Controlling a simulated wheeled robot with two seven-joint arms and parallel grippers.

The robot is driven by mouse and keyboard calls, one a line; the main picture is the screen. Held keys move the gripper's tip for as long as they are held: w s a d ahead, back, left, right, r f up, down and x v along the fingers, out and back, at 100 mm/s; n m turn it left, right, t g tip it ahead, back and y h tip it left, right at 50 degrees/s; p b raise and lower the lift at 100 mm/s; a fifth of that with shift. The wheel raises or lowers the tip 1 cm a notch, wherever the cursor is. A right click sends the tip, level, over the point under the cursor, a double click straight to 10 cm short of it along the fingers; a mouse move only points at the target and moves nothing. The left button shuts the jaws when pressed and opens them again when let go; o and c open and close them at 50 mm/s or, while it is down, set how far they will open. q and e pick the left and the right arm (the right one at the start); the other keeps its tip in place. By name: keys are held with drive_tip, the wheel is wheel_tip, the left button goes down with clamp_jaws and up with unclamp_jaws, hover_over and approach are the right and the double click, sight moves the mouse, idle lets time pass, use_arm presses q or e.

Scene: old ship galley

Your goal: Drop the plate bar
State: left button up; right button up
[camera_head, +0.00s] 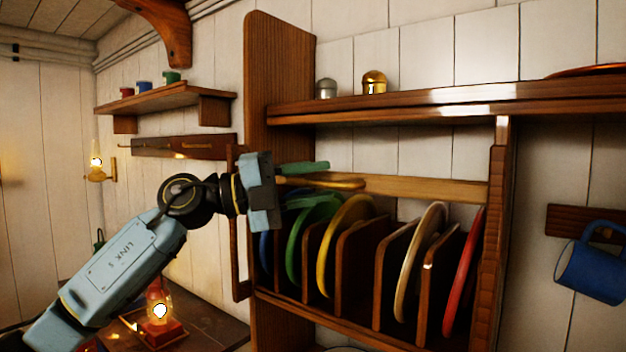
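The plate bar (430,190) is a pale wooden rail. It runs level across the rack, above several upright plates, and its right end meets the rack's right post. My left gripper (303,176) is at the bar's left part, with its grey-blue body just left of the rack opening. A green piece and a yellowish, rounded piece stick out to the right of that body. The body and these pieces hide the bar's left end. I cannot tell whether the fingers are closed on the bar. My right gripper is not in view.
The rack (280,60) holds blue, green, yellow (330,250), cream and red (463,270) plates between wooden dividers. Two small domed pots stand on its top shelf. A lit lantern (160,310) stands below my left arm. A blue mug (592,265) hangs at the right.

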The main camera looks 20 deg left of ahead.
use_arm(q)
drive_tip(key=shift+c, duration=0.2)
clamp_jaws()
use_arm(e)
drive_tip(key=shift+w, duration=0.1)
use_arm(q)
drive_tip(key=shift+f, duration=0.1)
wheel_tip(320, 180, down, 23)
drive_tip(key=b, duration=0.9)
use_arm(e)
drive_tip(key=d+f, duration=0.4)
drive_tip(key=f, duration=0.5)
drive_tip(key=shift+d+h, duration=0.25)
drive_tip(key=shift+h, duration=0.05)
use_arm(q)
drive_tip(key=shift+d, duration=0.1)
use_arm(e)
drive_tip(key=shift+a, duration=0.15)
